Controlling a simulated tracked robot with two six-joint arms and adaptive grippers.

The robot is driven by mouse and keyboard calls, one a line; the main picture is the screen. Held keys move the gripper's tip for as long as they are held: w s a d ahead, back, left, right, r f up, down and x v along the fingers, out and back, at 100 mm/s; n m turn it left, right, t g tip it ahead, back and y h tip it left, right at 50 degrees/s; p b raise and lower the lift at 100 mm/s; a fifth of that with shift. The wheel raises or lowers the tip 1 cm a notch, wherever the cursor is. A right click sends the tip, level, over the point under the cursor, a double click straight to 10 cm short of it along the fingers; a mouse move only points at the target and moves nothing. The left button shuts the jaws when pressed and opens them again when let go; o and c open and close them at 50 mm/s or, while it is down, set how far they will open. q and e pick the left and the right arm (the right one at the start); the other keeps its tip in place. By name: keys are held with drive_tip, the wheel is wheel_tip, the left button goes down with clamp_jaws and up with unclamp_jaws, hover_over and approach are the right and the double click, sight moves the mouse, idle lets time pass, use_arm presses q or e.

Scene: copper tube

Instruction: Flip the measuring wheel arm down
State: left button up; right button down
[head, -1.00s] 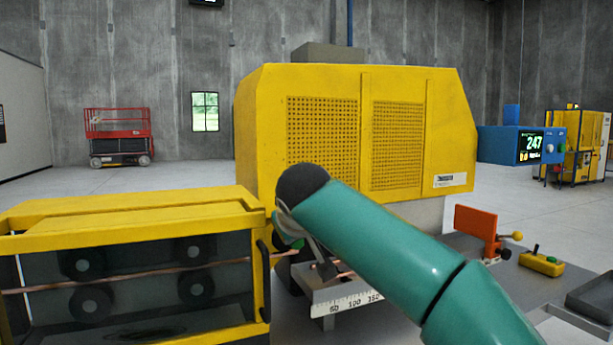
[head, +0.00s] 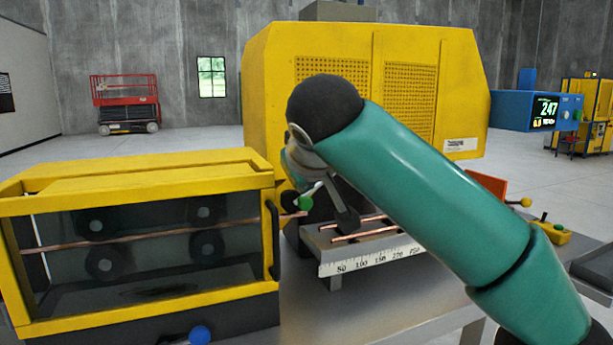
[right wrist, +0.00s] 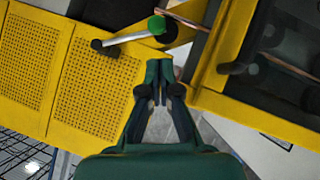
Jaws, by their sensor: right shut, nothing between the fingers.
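The measuring wheel arm is a silver lever (right wrist: 127,38) with a green knob (right wrist: 157,25) at one end and a black pivot at the other. In the head view its green knob (head: 305,202) shows between the yellow-framed box and the yellow machine; my right arm hides part of the lever. My right gripper (right wrist: 159,66) is shut and empty. In the right wrist view its fingertips are just below the knob; I cannot tell whether they touch. In the head view the gripper is mostly hidden behind my teal arm. My left gripper is not in view.
The yellow-framed box (head: 150,170) with dark rollers and the copper tube (head: 130,240) stands at the left. The yellow machine (head: 268,105) stands behind. A ruler-marked tray (head: 375,258) holds copper pieces. An orange plate (head: 488,184) and yellow control box (head: 550,232) are at the right.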

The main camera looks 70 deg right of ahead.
drive_tip(key=shift+v, duration=1.35)
